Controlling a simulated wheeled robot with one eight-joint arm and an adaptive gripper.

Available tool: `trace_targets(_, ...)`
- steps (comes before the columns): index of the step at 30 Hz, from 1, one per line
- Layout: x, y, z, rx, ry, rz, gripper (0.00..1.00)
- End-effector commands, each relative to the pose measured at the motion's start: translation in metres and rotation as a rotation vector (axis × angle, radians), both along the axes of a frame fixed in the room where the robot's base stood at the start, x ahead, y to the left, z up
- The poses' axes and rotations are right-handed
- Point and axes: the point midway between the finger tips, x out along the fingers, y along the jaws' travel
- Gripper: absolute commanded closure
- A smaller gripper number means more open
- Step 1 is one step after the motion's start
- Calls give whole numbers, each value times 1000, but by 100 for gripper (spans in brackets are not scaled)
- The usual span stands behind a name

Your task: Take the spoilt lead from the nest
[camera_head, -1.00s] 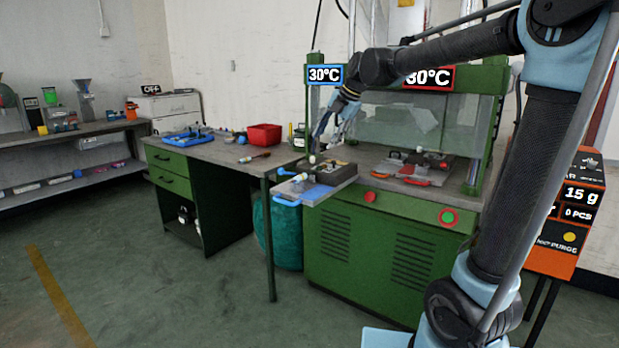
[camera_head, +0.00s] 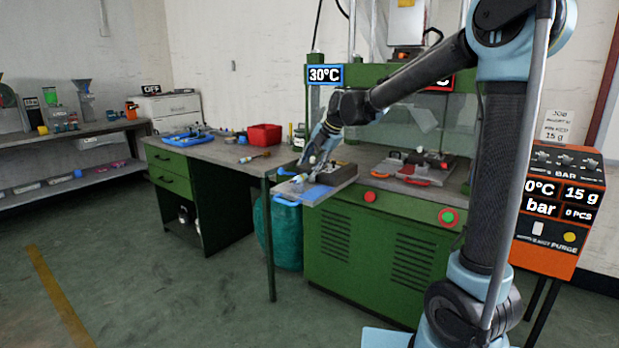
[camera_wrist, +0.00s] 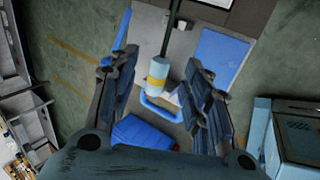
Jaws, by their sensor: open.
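A lead with a pale blue and white end, banded yellow (camera_wrist: 157,74), lies on a grey plate with blue pads, which looks like the nest (camera_wrist: 184,38). Its dark cable runs up the wrist view. My gripper (camera_wrist: 160,66) is open, one finger on each side of the lead's end, with a gap visible on both sides. I cannot tell the height between them. In the head view my gripper (camera_head: 311,163) is low over the plate (camera_head: 325,192), at the left front of the green press; the lead's end is small there and partly hidden.
The plate has a blue handle (camera_wrist: 160,110) at its front. A red bin (camera_head: 264,134) and a blue tray (camera_head: 188,139) stand on the bench to the left.

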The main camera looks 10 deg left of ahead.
Motion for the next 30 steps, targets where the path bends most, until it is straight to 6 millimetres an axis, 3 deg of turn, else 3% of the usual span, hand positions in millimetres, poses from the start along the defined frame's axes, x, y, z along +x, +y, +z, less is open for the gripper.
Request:
trace_targets(9,10,15,-35,0,0,1,56)
trace_targets(20,11,18,-41,0,0,0,56)
trace_targets(26,11,18,-41,0,0,0,99)
trace_targets(30,11,18,-41,0,0,0,100)
